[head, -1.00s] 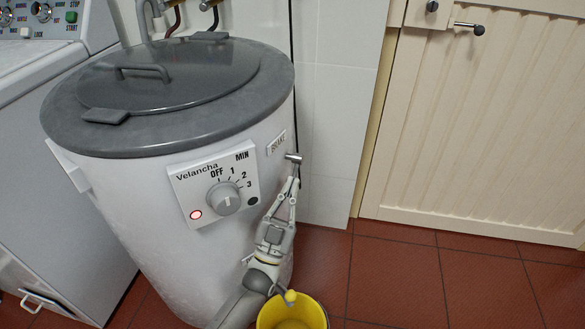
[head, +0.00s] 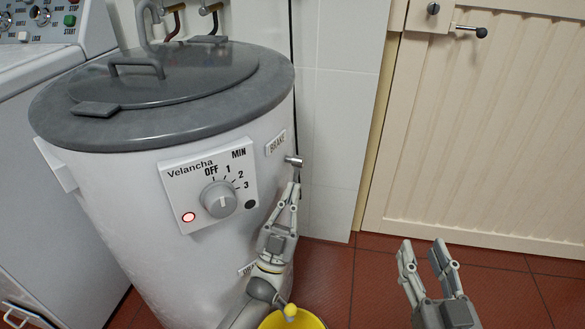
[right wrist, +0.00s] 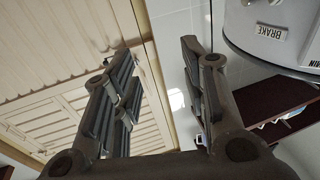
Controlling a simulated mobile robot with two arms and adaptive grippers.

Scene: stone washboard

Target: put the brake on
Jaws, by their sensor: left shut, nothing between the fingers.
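The white round washer with a grey lid (head: 160,190) stands at left in the head view. A BRAKE label (head: 276,143) is on its right side; it also shows in the right wrist view (right wrist: 270,31). A short metal lever with a rounded end (head: 294,161) sticks out just below the label. My left gripper (head: 293,184) is shut and empty, its tips just under the lever; I cannot tell whether they touch. My right gripper (head: 424,250) is open and empty, right of the washer, before the cream door; it also shows in the right wrist view (right wrist: 157,55).
The dial panel (head: 208,184) on the washer's front has a lit red lamp. A cream door (head: 480,140) is at right. Tiled floor between is clear.

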